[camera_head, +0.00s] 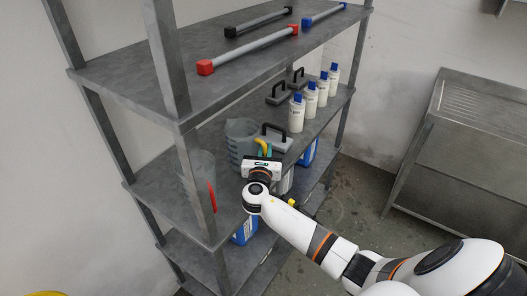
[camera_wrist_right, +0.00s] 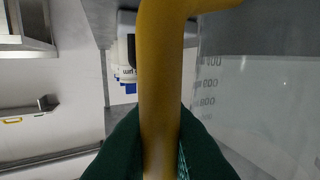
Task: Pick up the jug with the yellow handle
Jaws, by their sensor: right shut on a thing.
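The jug (camera_head: 238,139) is a grey, see-through measuring jug on the middle shelf in the head view. Its yellow handle (camera_head: 262,145) faces my right gripper (camera_head: 265,153). In the right wrist view, the yellow handle (camera_wrist_right: 158,75) runs upright between the dark green fingers of my right gripper (camera_wrist_right: 160,150), which is shut on it. The clear jug wall with printed marks (camera_wrist_right: 245,90) fills the right of that view. The gripper body hides part of the handle in the head view. My left gripper is not in view.
Another clear jug (camera_head: 200,165) with a red handle (camera_head: 212,196) stands left on the same shelf. White bottles with blue caps (camera_head: 297,114) and dark-handled flat tools (camera_head: 277,139) are to the right. The upper shelf (camera_head: 130,75) overhangs, and a shelf post (camera_head: 190,170) stands at the front.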

